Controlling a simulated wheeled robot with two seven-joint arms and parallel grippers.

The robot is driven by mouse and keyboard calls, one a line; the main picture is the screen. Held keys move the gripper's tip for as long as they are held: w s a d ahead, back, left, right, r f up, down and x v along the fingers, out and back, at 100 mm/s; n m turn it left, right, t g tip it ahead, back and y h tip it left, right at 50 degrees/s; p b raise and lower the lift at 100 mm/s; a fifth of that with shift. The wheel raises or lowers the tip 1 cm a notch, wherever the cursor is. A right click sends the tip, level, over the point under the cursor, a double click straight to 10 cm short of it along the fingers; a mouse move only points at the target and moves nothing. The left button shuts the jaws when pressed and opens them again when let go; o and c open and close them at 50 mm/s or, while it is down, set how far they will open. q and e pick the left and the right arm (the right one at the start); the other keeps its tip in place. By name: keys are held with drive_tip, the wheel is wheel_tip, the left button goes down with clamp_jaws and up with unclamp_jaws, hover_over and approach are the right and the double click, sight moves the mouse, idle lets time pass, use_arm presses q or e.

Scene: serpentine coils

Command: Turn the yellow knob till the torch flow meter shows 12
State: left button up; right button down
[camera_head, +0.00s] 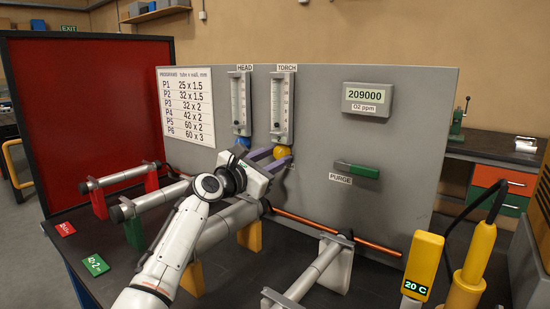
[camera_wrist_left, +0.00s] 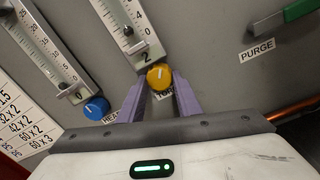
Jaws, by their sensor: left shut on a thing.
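The yellow knob (camera_head: 282,152) sits under the torch flow meter (camera_head: 283,105) on the grey panel. My left gripper (camera_head: 270,158) has its purple fingers on either side of the knob, shut on it. In the left wrist view the knob (camera_wrist_left: 159,77) shows between the fingertips, with a pale pointer line tilted a little right of upright. The torch meter's lower scale (camera_wrist_left: 122,25) also shows there, and a small plate below it reads 2. The float is too small to read surely. My right gripper is not in view.
The blue knob (camera_wrist_left: 97,108) and head flow meter (camera_head: 240,105) are close on the left. A green purge handle (camera_head: 357,170) is on the right. Tubes on clamps (camera_head: 318,270) and a copper rod (camera_head: 335,233) lie below. An O2 display (camera_head: 367,98) reads 209000.

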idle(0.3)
use_arm(q)
drive_tip(key=o, duration=1)
drive_tip(key=shift+o, duration=0.2)
drive_tip(key=shift+p+v, duration=0.75)
drive_tip(key=shift+v, duration=4.4)
drive_tip(key=shift+f, duration=0.15)
